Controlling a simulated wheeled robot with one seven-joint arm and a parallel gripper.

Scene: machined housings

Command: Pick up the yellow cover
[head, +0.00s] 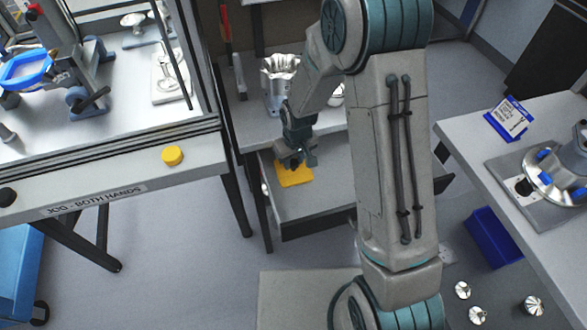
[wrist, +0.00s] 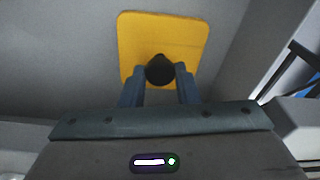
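The yellow cover (head: 295,175) is a flat, rounded square plate lying inside the open drawer under the bench. In the wrist view the cover (wrist: 135,40) shows a dark knob (wrist: 160,70) standing on its face. My gripper (head: 297,160) reaches down over the cover in the head view and hides part of it. In the wrist view my gripper's two fingers (wrist: 160,80) stand close together, one on each side of the knob, and seem to touch it. I see no clear gap between the cover and the drawer floor.
The drawer (head: 325,185) is otherwise bare where it shows. A metal housing (head: 279,85) stands on the bench above. A guarded machine table with a yellow button (head: 172,155) is to the left. A grey table (head: 460,125) is to the right, a blue bin (head: 493,237) below it.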

